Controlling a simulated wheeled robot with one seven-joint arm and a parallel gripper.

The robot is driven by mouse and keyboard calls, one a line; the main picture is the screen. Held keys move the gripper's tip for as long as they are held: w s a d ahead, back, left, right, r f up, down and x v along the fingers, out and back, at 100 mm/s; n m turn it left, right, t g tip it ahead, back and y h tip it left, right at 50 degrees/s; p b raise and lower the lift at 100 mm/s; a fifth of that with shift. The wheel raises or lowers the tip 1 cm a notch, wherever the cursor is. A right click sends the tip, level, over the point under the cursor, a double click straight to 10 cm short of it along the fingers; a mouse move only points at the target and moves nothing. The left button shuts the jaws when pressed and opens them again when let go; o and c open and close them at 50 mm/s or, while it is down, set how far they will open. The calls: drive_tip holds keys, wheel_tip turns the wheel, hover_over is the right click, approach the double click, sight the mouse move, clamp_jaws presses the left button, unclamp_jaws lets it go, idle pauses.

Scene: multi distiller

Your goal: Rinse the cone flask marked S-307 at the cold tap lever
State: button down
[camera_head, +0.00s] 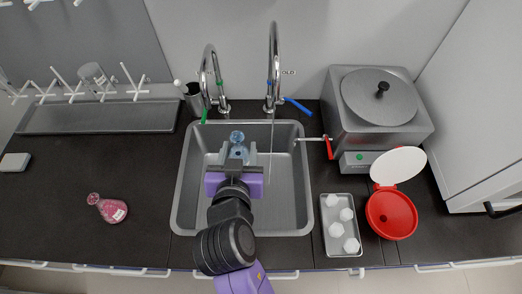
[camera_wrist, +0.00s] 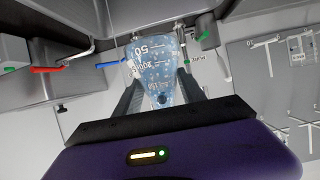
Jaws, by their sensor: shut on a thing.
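My gripper (camera_head: 236,168) is over the sink (camera_head: 290,205), shut on a clear bluish cone flask (camera_head: 238,146). In the wrist view the flask (camera_wrist: 157,70) shows white volume marks and droplets between the fingers; no S-307 mark is readable. The cold tap (camera_head: 273,60) is the taller right-hand one, beside a partly hidden "COLD" sign. Its blue lever (camera_head: 298,105) sticks out to the right; it also shows in the wrist view (camera_wrist: 112,65). A thin stream (camera_head: 271,140) falls below this tap, to the right of the flask and apart from it in the picture.
A second tap (camera_head: 207,70) with a green lever (camera_head: 204,116) stands left of the cold one. A pink flask (camera_head: 107,208) lies on the left counter. A peg rack (camera_head: 95,88) is behind it. A grey bath (camera_head: 382,105), white-piece tray (camera_head: 325,230) and open red bin (camera_head: 391,214) stand right.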

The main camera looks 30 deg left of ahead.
drive_tip(key=shift+a+r, duration=0.1)
drive_tip(key=shift+a, duration=0.2)
drive_tip(key=shift+s+a+m+g+y+b, duration=0.15)
drive_tip(key=shift+a+m+g+y+b, duration=0.05)
drive_tip(key=shift+m+y+b, duration=0.3)
drive_tip(key=shift+s+a+m+g+y+b, duration=0.1)
drive_tip(key=shift+a+m+g+y+b, duration=0.1)
drive_tip(key=shift+m+y+b, duration=0.3)
drive_tip(key=shift+s+a+r+m+y+b, duration=0.2)
drive_tip(key=shift+m+y+b, duration=0.15)
drive_tip(key=shift+m+b, duration=0.35)
drive_tip(key=shift+s+a+r+m+y+b, duration=0.1)
drive_tip(key=shift+a+m+y+b, duration=0.2)
drive_tip(key=shift+m+b, duration=0.4)
drive_tip(key=shift+s+a+r+m+g+y+b, duration=0.1)
drive_tip(key=shift+r+m+g+y+b, duration=0.1)
drive_tip(key=shift+m+y+b, duration=0.35)
drive_tip(key=shift+s+a+r+m+g+y+b, duration=0.1)
drive_tip(key=shift+m+g+b, duration=0.2)
drive_tip(key=shift+b, duration=0.45)
drive_tip(key=shift+a+r+m+y+b, duration=0.2)
drive_tip(key=shift+m+y+b, duration=0.3)
drive_tip(key=shift+m+b, duration=0.55)
drive_tip(key=shift+s+a+r+m+y+b, duration=0.15)
drive_tip(key=shift+r+m+y+b, duration=0.4)
drive_tip(key=shift+m+b, duration=0.85)
